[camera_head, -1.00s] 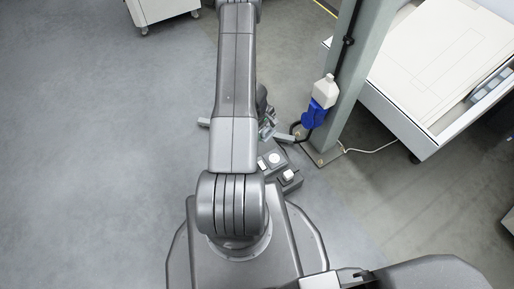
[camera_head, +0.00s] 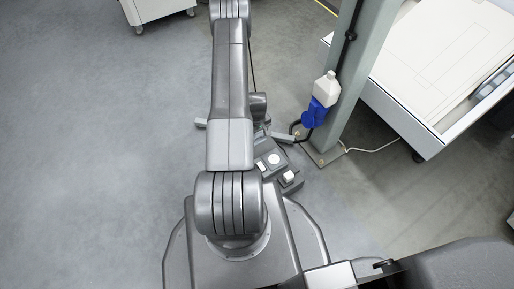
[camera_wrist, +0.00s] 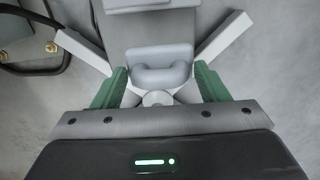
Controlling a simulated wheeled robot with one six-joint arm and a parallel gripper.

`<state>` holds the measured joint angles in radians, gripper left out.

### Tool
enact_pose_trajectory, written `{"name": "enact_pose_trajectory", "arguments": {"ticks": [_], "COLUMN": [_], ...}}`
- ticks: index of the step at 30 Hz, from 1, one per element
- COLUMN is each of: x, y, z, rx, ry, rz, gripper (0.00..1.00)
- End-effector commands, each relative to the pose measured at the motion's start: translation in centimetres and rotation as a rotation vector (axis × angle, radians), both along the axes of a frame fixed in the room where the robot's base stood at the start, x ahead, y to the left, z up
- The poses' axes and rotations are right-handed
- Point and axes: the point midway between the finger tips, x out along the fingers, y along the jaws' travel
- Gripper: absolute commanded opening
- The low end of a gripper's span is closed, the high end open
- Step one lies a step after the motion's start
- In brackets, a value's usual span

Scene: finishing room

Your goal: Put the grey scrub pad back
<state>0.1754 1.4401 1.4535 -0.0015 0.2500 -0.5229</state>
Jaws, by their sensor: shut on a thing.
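In the wrist view, a grey piece with a rounded loop handle (camera_wrist: 160,76), which looks like the grey scrub pad, sits between the green-lined fingers of my gripper (camera_wrist: 160,88). My gripper is shut on it. In the head view my arm hides the pad and nearly all of my gripper. I cannot tell from these views how high the pad is above what lies below it.
Pale diagonal bars (camera_wrist: 222,36) spread out below the gripper. A grey post (camera_head: 350,75) with a white bottle in a blue holder (camera_head: 315,112) stands right of my arm. A white-topped table (camera_head: 440,65) is at right, a white cabinet (camera_head: 150,8) at upper left. The left floor is clear.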

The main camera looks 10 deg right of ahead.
Motion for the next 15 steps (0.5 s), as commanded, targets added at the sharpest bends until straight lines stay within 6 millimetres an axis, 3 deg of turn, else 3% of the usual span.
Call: {"name": "enact_pose_trajectory", "arguments": {"ticks": [4, 15], "x": [-0.1, -0.1], "y": [0.0, 0.0], "z": [-3.4, -7.9], "rx": [0.0, 0.0], "ry": [0.003, 0.001], "rz": [0.0, 0.0], "gripper": [0.49, 0.49]}}
